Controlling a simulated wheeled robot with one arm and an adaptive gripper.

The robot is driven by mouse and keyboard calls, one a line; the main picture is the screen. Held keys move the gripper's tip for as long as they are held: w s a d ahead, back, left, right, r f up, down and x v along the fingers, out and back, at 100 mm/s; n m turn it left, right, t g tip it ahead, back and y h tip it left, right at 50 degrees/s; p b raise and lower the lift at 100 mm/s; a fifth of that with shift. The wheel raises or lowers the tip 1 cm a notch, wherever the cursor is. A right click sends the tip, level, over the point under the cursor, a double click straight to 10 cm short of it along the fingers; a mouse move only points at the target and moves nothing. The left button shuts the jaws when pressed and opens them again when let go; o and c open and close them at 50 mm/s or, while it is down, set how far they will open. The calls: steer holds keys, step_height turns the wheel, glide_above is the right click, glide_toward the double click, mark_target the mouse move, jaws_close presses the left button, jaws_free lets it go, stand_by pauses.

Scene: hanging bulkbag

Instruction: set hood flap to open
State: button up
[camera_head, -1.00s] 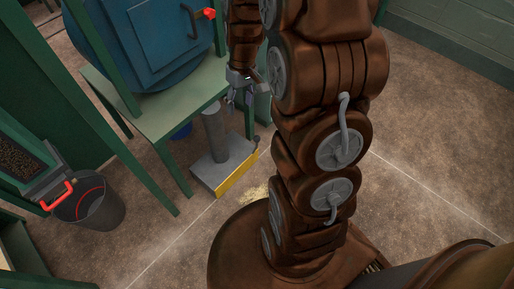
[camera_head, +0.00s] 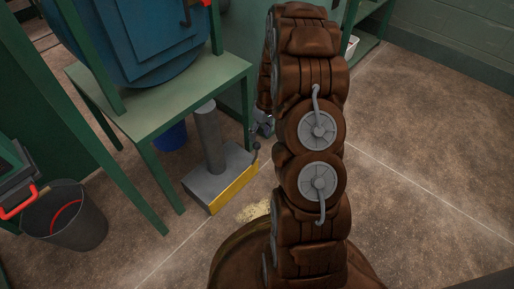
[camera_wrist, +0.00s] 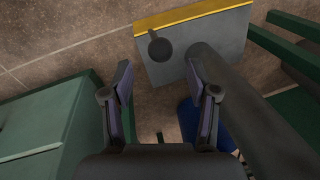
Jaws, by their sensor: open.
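A low grey box with a yellow front edge (camera_head: 208,186) stands on the floor, with a thick grey pipe (camera_head: 208,138) rising from it. I take it to be the hood; no separate flap plate can be made out. A small dark lever with a round knob (camera_head: 256,146) stands at the box's right end. In the wrist view the knob (camera_wrist: 159,48) shows just beyond my gripper (camera_wrist: 160,75), roughly between the fingertips, and the pipe (camera_wrist: 235,100) is right of them. My gripper is open and empty. In the head view my arm partly hides it (camera_head: 264,124), close above the knob.
A green stand (camera_head: 165,100) holding a blue vessel (camera_head: 135,40) is just left of and behind the box. A blue container (camera_head: 171,136) sits beneath it. A dark bucket (camera_head: 65,215) stands at left. A green block (camera_wrist: 45,130) is left in the wrist view. Floor at right is clear.

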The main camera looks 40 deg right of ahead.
mark_target(258, 143)
steer(key=f+b, duration=0.1)
steer(key=f, duration=0.2)
steer(key=a+f+b, duration=0.1)
steer(key=f, duration=0.2)
steer(key=shift+a+f, duration=0.2)
steer(key=shift+f, duration=0.1)
jaws_close()
stand_by(0.4)
